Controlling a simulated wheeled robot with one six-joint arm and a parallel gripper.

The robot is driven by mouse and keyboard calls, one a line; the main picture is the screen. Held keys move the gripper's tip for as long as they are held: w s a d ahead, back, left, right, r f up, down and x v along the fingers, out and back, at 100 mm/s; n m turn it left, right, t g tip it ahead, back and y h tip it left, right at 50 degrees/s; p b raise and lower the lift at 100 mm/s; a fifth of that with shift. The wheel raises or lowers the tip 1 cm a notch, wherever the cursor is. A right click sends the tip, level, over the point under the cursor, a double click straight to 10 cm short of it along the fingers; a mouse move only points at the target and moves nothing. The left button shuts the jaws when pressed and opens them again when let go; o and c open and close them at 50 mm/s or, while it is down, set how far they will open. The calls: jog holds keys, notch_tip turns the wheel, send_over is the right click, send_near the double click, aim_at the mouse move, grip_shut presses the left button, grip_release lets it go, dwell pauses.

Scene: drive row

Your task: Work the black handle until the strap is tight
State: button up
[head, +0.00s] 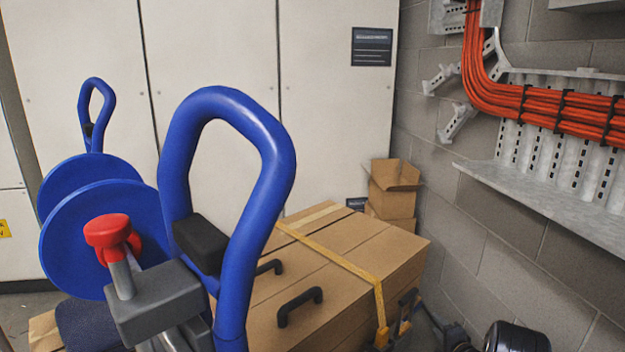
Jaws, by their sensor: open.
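A yellow strap (345,264) runs over the brown cartons (370,245) and down their near right side. Low on that side is a small yellow-and-black ratchet buckle (382,337), with what looks like its dark handle (408,298) standing up beside it. My gripper (424,312) is at the bottom right, small and dark, coming in from the right with its jaws open close to the handle. I cannot tell whether it touches the handle. The lower part of the buckle is cut off by the picture's bottom edge.
Large blue tube loops (275,165), blue discs (100,225) and a red knob (107,230) stand in front at left. An open box (393,180) stands behind; orange cables (545,103) and a metal tray (560,205) line the right wall.

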aim_at(409, 300)
jog(key=w+a+r, duration=0.1)
jog(key=w+a, duration=0.1)
jog(key=w, duration=0.1)
jog(key=w+a+r, duration=0.1)
jog(key=w+a, duration=0.2)
jog(key=w, duration=0.1)
jog(key=w+a+r, duration=0.1)
jog(key=w+a, duration=0.2)
jog(key=w, duration=0.1)
jog(key=s+d+r+p, duration=0.2)
jog(key=s, duration=0.4)
jog(key=s+d+r+h+p, duration=0.1)
jog(key=s+d+p, duration=0.1)
jog(key=s, duration=0.4)
jog(key=shift+s+r+p, duration=0.25)
jog(key=shift+r+p, duration=0.1)
jog(key=shift+p, duration=0.1)
